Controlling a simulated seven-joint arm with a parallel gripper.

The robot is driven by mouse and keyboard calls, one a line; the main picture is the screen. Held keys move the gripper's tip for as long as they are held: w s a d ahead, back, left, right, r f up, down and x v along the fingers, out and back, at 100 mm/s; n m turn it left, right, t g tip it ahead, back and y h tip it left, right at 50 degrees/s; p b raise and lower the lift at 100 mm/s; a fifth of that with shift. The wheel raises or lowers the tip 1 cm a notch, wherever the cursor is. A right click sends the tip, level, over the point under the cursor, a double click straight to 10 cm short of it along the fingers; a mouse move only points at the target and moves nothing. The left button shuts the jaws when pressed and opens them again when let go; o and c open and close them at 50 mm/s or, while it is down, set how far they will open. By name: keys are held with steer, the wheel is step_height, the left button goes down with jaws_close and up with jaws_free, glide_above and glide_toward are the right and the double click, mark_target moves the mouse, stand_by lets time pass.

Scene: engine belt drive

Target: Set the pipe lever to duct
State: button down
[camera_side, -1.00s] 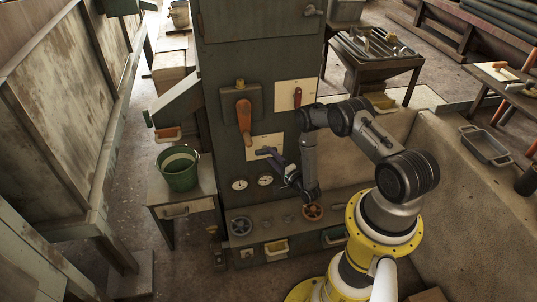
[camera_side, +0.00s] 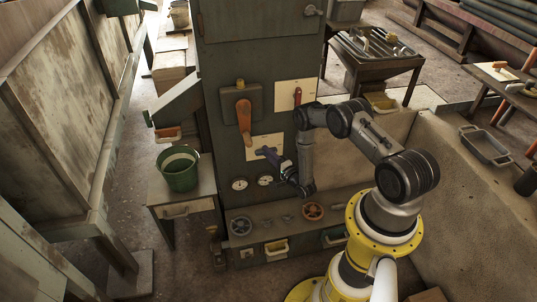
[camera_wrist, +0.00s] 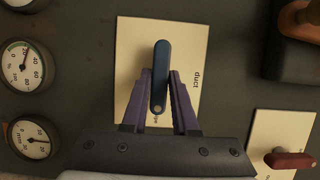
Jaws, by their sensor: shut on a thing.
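The pipe lever (camera_wrist: 161,60) is a dark blue bar on a cream plate (camera_wrist: 135,40) in the wrist view. The word "duct" is printed to its right. Its near, rounded end lies over a second label, mostly hidden, of which only the last letters show. My gripper (camera_wrist: 160,76) has its two purple fingers on either side of the lever's near part, shut on it. In the side view, my gripper (camera_side: 271,155) reaches from the right onto the plate (camera_side: 254,142), and the fingers and lever are hard to tell apart.
A large orange lever (camera_side: 244,120) is above left on the dark panel, a red lever (camera_side: 298,96) above right. Gauges (camera_side: 239,184) sit below the plate. A green bucket (camera_side: 178,170) stands left.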

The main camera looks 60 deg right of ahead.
stand_by(0.3)
steer(key=shift+w+a+r+n+g+h, duration=0.1)
steer(key=shift+n+g+h, duration=0.35)
steer(key=shift+n+g, duration=1.3)
steer(key=shift+w+a+r+n+g+h, duration=0.15)
steer(key=shift+n+g+h, duration=0.45)
steer(key=shift+n, duration=2.2)
steer(key=shift+d+r+n+g+h, duration=0.1)
steer(key=shift+n+g+h, duration=0.25)
steer(key=shift+n+g, duration=1.4)
steer(key=shift+n+t, duration=0.5)
steer(key=shift+n, duration=0.1)
steer(key=c, duration=0.7)
jaws_free()
